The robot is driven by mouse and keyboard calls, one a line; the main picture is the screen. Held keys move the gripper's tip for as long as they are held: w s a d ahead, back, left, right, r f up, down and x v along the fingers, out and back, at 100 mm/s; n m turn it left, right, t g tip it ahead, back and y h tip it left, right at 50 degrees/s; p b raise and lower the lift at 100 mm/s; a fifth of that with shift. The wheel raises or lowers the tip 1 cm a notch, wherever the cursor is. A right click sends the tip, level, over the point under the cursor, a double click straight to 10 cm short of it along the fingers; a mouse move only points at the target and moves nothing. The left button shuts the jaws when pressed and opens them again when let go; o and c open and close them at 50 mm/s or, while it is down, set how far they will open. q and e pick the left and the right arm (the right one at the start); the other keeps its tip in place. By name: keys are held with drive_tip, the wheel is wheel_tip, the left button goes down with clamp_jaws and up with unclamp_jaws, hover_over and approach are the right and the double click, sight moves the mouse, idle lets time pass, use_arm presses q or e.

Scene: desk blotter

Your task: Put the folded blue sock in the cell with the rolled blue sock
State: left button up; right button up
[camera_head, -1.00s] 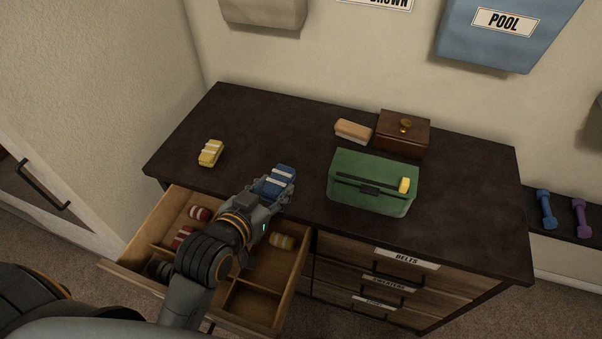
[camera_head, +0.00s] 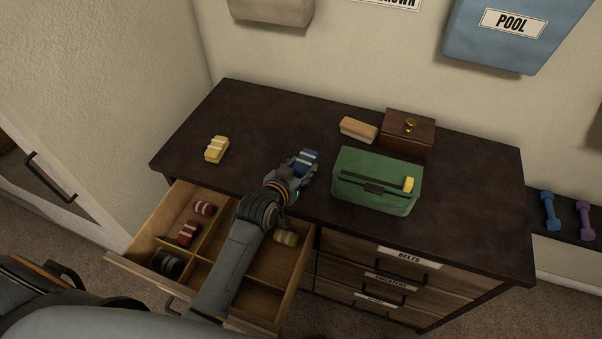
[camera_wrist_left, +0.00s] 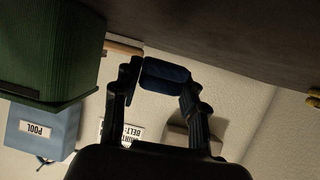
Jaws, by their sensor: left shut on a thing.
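The folded blue sock (camera_head: 309,156), with pale stripes, is in my left gripper (camera_head: 302,164), over the desk top left of the green box. In the left wrist view the sock (camera_wrist_left: 165,71) sits between the two fingers (camera_wrist_left: 160,78), which are shut on it. The open drawer (camera_head: 150,218) with divided cells is below, partly covered by my left arm. I cannot make out a rolled blue sock; a very dark roll (camera_head: 168,263) lies in the front left cell. My right gripper is not in view.
Red rolls (camera_head: 204,208) and a yellow roll (camera_head: 286,238) lie in other cells. On the desk are a folded yellow sock (camera_head: 216,149), a green box (camera_head: 375,185), a brush (camera_head: 358,129) and a wooden box (camera_head: 409,128). The desk's right side is clear.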

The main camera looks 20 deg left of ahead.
use_arm(q)
drive_tip(key=shift+f+p, duration=0.6)
drive_tip(key=shift+f, duration=0.7)
drive_tip(key=shift+f, duration=0.15)
drive_tip(key=o, duration=0.9)
drive_tip(key=shift+o, duration=0.2)
